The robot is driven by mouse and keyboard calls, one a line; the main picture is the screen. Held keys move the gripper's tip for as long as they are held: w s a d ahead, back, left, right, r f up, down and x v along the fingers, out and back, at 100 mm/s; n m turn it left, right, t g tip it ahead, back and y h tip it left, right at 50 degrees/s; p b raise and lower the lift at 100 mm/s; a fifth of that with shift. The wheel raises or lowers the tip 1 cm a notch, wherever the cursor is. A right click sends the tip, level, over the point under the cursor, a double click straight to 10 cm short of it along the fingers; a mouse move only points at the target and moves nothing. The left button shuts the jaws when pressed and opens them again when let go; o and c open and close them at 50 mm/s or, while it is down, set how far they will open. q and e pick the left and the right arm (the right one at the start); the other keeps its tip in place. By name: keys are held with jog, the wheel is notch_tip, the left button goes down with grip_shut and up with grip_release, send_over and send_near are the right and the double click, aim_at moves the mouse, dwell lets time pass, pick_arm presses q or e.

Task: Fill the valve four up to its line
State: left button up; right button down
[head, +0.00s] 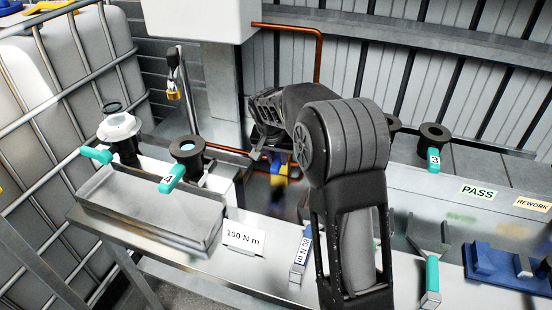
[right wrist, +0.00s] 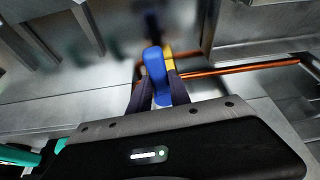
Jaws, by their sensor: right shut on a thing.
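Valve four (head: 187,150) is a dark round body with a pale blue opening and a teal lever marked 4 (head: 172,179). It stands beside a shallow metal tray at the left; its line cannot be made out. My right gripper (right wrist: 157,92) is shut on a blue handle (right wrist: 156,75) with a yellow part (right wrist: 169,62) just behind it. In the head view the blue and yellow fitting (head: 278,168) shows below my right gripper, near a copper pipe, and my arm hides part of that area. My left gripper is not in view.
Another dark valve with a white top (head: 118,127) and teal lever stands left of valve four. Valve 3 (head: 433,138) stands at the right. A copper pipe (head: 318,60) runs up the wall. A 100 N m card (head: 243,238) and a blue block (head: 500,265) are on the bench.

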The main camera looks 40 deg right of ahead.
jog(key=shift+s+d+f+n, duration=0.15)
jog(key=shift+d+n, duration=0.05)
jog(key=shift+n, duration=0.2)
jog(key=shift+n+t, duration=0.3)
jog(key=shift+n, duration=0.1)
jog(key=c, duration=1.2)
grip_release()
jog(key=shift+r, duration=0.2)
jog(key=shift+b+v, duration=0.8)
jog(key=shift+v, duration=3.05)
jog(key=shift+d, duration=0.1)
